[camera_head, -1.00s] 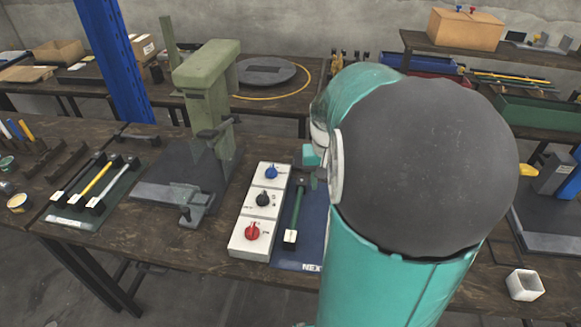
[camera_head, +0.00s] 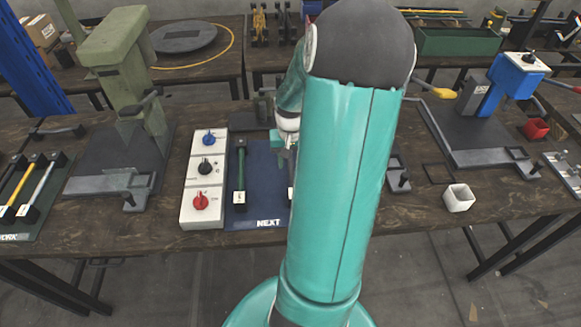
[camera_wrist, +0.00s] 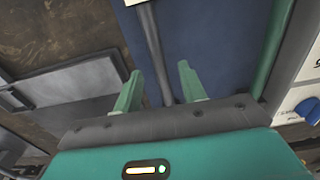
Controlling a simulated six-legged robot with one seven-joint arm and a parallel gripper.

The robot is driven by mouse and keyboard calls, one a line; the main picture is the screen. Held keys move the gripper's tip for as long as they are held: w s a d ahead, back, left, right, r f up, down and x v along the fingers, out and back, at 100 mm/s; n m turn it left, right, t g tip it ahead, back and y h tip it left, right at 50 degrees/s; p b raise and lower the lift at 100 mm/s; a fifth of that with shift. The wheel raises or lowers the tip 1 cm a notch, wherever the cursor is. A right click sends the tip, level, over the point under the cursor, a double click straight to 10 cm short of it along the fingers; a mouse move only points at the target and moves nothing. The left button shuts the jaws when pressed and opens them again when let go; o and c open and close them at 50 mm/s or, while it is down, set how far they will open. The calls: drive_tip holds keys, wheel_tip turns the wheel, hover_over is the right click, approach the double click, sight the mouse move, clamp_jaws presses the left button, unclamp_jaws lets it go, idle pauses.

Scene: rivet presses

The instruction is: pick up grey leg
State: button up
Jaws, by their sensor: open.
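A grey leg (camera_wrist: 154,45), a thin rod, lies on the dark blue mat (camera_wrist: 205,40) in the wrist view, with a pale tag at its top end. My gripper (camera_wrist: 158,88) is open, with one green finger on each side of the rod's line; I cannot tell whether they are level with it. In the head view, my gripper (camera_head: 284,150) is over the blue NEXT mat (camera_head: 262,180), and my arm hides most of the grey leg. A green leg (camera_head: 240,172) lies to its left; it also shows in the wrist view (camera_wrist: 275,45).
A white control box (camera_head: 203,180) with blue, black and red knobs stands left of the mat. A green press (camera_head: 125,80) is further left, beside yellow (camera_head: 22,183) and pale (camera_head: 43,185) legs. A white cup (camera_head: 458,198) and a blue press (camera_head: 500,85) are right.

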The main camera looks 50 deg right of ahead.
sight(291, 168)
wheel_tip(291, 168, down, 5)
drive_tip(key=shift+r, duration=0.15)
drive_tip(key=shift+s, duration=0.1)
drive_tip(key=shift+c, duration=0.4)
clamp_jaws()
drive_tip(key=shift+r, duration=0.2)
